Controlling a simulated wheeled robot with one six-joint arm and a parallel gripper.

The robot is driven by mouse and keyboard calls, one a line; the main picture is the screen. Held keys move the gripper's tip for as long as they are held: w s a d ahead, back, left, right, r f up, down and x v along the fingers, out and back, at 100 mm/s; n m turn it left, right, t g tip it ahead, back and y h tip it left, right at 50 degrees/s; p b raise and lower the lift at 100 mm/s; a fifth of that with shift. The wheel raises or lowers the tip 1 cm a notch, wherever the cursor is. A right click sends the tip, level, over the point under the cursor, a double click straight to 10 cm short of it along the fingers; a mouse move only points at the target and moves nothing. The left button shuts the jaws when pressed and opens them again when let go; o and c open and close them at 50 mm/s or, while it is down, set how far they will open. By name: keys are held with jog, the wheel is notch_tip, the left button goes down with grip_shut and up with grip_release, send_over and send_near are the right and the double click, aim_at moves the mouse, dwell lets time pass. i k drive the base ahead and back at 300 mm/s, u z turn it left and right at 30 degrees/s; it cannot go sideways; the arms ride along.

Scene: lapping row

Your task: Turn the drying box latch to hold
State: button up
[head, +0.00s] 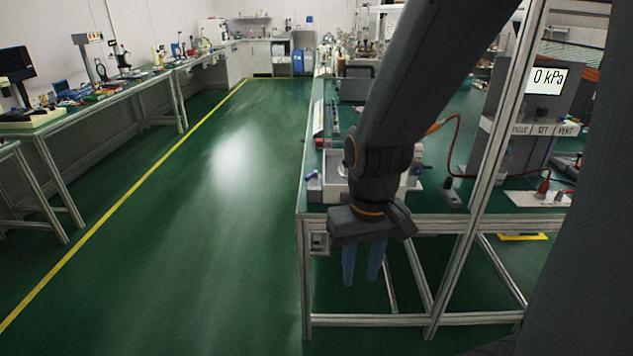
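I cannot pick out a drying box or its latch in the head view; my arm covers part of the bench. My gripper (362,281) hangs pointing down in front of the near edge of the green-topped bench (500,198), with its fingertips below the bench top. Its two bluish fingers are apart with a gap between them, and nothing shows between them.
A unit with a display (546,80) reading 0 kPa stands at the right behind a metal frame post (490,160). A red cable (452,150) runs over the bench. The green floor (200,230) is clear left of the bench. Another bench (100,100) lines the left wall.

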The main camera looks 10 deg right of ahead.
aim_at(315, 175)
jog(key=z, duration=0.25)
jog(key=i, duration=1.05)
jog(key=z, duration=0.2)
